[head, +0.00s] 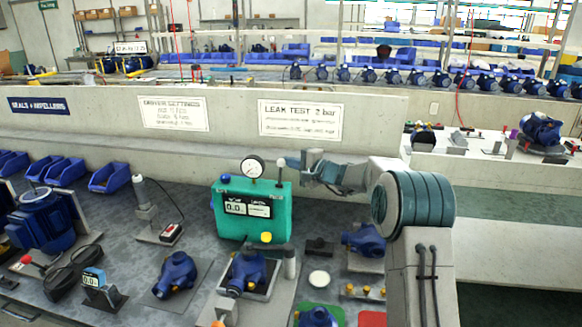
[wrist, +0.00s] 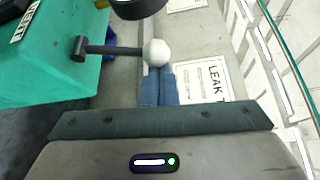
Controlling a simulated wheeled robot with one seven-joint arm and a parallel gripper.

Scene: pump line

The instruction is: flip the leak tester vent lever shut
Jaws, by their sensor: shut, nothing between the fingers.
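The leak tester (head: 252,209) is a green box on the bench with a round gauge on top. It also shows at the left of the wrist view (wrist: 45,70), with part of a "VENT" label. The vent lever (wrist: 112,50) is a dark rod with a white ball knob (wrist: 156,52); in the head view the knob (head: 281,162) stands upright above the box's top right. My gripper (head: 290,163) is shut and empty, its blue fingertips (wrist: 158,72) right beside the knob on its right side in the head view. I cannot tell whether they touch.
The gauge (head: 253,167) stands just left of the lever. Behind is a pale wall with a "LEAK TEST 2 bar" sign (head: 301,120). Blue pumps (head: 177,272) and fixtures crowd the bench in front. Blue bins (head: 109,178) stand at the left.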

